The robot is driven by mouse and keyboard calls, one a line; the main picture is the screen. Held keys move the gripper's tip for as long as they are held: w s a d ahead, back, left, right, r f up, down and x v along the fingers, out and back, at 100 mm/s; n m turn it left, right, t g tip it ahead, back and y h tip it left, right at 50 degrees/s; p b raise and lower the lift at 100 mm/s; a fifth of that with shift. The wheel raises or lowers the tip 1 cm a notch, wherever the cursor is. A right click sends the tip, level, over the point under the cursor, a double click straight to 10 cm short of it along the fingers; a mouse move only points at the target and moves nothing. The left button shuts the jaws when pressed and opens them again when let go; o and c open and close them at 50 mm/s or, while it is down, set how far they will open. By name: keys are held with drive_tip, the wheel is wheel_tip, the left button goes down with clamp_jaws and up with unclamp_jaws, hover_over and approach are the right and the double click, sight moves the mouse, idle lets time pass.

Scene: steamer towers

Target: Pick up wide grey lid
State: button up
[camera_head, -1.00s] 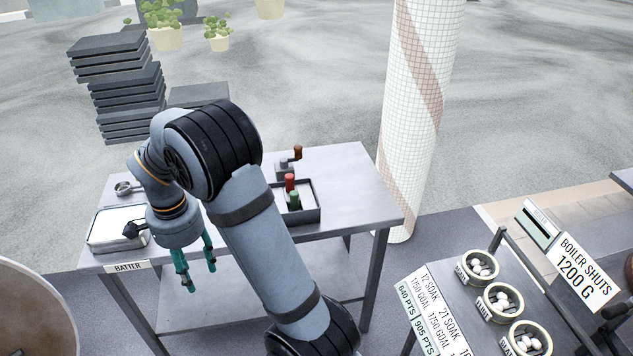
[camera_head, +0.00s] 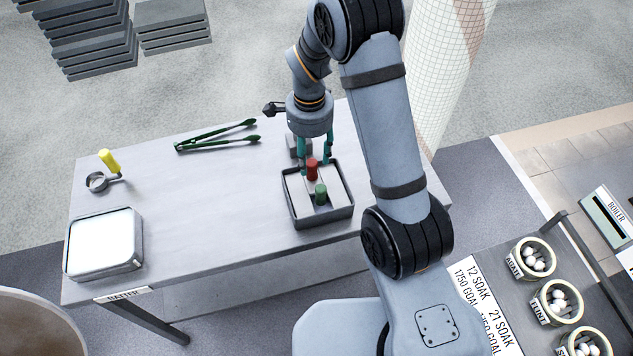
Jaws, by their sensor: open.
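I cannot make out for certain which thing is the wide grey lid. A dark open tray (camera_head: 318,221) on the table holds pale grey flat pieces, with a red knob (camera_head: 312,169) and a green knob (camera_head: 320,194) standing among them. My gripper (camera_head: 316,158) points down at the back edge of this tray, close behind the red knob. Its two green fingers are apart with nothing seen between them. Whether the fingertips touch anything is unclear. A small grey block (camera_head: 293,146) behind the tray is partly hidden by the gripper.
Green tongs (camera_head: 215,136) lie on the grey table (camera_head: 200,190). Small bowls (camera_head: 531,258) stand on the right counter. The table's middle is clear.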

sight(311, 162)
drive_tip(key=f, duration=0.3)
drive_tip(key=shift+w+f+p, duration=0.25)
drive_tip(key=shift+f+p, duration=0.05)
drive_tip(key=shift+p, duration=0.1)
drive_tip(key=shift+d, duration=0.1)
drive_tip(key=shift+c, duration=0.6)
clamp_jaws()
